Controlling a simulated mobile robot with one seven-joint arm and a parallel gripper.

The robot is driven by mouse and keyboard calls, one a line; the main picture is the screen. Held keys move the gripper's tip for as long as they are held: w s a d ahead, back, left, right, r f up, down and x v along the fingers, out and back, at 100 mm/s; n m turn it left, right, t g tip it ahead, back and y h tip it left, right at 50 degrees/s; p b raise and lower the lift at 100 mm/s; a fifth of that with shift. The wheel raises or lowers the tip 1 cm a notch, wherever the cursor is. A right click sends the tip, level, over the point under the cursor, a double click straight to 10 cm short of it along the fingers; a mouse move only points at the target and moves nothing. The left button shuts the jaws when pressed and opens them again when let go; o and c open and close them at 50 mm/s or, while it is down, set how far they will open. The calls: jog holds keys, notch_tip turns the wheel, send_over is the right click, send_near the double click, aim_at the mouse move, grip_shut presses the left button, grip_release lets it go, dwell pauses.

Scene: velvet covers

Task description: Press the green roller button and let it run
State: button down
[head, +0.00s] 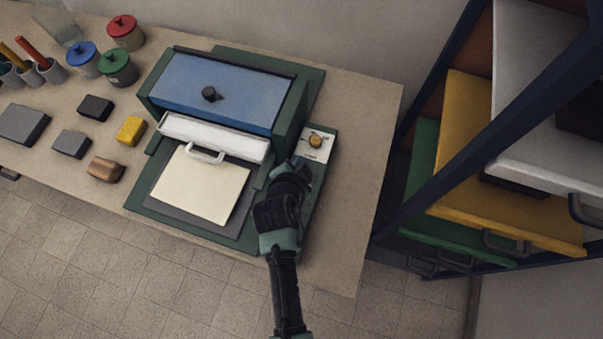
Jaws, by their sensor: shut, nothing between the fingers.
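A white front piece (215,136) with a white handle (206,154) sits below the lid. A cream sheet (200,188) lies on the grey bed in front. At the right is a green control strip with a pale panel (319,151) and a yellow-orange knob (315,140). My gripper (295,163) is shut and empty over this strip, just below the panel. I see no green button; my gripper and wrist hide part of the strip. Contact cannot be told.
Left of the machine are dark blocks (95,107), a yellow block (131,130), a brown block (106,169) and lidded jars (117,68). A rack with coloured drawers (470,150) stands at the right. The table's right end (360,150) is clear.

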jog(key=shift+f+b, duration=0.95)
jog(key=shift+f, duration=0.6)
jog(key=shift+f, duration=0.1)
dwell(0.7)
jog(key=shift+f+b, duration=0.3)
jog(key=shift+b, duration=0.15)
